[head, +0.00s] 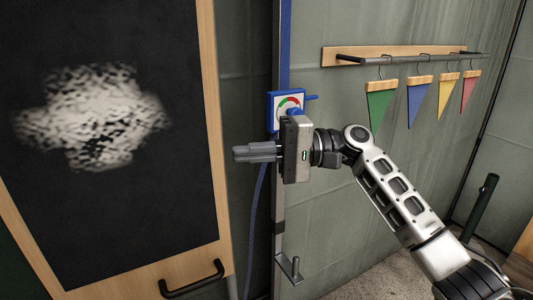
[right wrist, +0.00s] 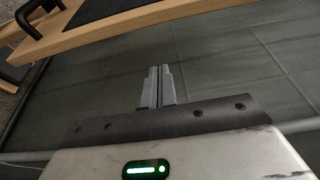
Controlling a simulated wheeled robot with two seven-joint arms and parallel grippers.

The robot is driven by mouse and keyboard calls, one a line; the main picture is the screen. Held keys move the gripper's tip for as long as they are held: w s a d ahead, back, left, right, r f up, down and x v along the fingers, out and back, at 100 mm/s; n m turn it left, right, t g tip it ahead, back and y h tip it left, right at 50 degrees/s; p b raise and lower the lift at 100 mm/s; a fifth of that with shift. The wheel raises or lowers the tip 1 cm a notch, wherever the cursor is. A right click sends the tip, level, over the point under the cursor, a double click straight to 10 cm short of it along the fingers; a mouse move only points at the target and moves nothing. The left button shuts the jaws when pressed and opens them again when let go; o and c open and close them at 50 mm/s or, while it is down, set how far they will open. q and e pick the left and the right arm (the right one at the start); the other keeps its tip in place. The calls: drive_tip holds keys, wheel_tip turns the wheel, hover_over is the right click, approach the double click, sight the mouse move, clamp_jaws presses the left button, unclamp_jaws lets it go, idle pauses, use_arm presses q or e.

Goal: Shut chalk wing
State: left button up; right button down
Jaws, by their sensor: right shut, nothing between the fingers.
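The chalk wing (head: 150,190) is a black board in a light wood frame with a smudged white chalk patch, at the left of the head view. A black handle (head: 192,280) is on its lower rail. The wing stands at an angle to the grey-green wall. My right gripper (head: 236,153) is shut and empty, pointing left, close to the wing's right edge; I cannot tell whether it touches. In the right wrist view the shut fingers (right wrist: 157,85) point at the wall panel, below the wing's wood edge (right wrist: 130,28). My left gripper is not in view.
A blue and white dial box (head: 287,103) is on a blue-edged post behind my right wrist. A metal hook (head: 291,270) sticks out low on the post. A wall rail (head: 405,58) holds several coloured pennants. A dark green post (head: 480,208) stands at the right.

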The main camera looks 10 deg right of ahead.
drive_tip(key=shift+s+a+p, duration=0.5)
drive_tip(key=shift+s+a, duration=1.25)
drive_tip(key=shift+s, duration=0.05)
drive_tip(key=shift+s, duration=0.1)
